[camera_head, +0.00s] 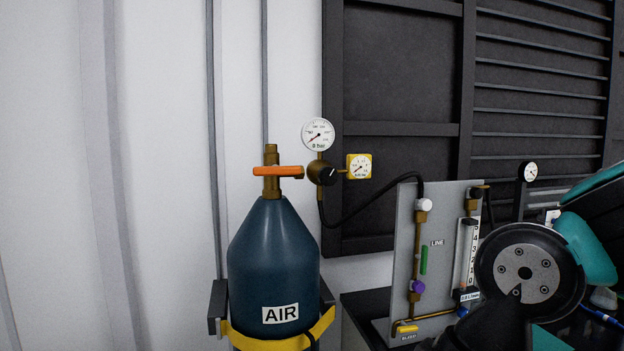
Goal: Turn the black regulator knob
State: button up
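The black regulator knob (328,175) sits on the front of the brass regulator body (315,172), to the right of the cylinder valve. A round white gauge (318,134) stands above it, and a yellow square gauge (359,167) is at its right. The orange valve handle (277,171) lies level on top of the dark blue AIR cylinder (273,255). Parts of my arm show at the lower right, well apart from the knob. My gripper's fingers do not show.
A yellow strap (281,339) and bracket hold the cylinder. A black hose (372,211) runs from the regulator to a grey LINE panel (431,261) with valves and a flow tube. Another gauge (530,172) stands behind my arm. The space before the knob looks clear.

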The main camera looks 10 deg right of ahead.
aim_at(326, 176)
jog(key=z, duration=0.15)
jog(key=i, duration=0.9)
jog(key=z, duration=0.25)
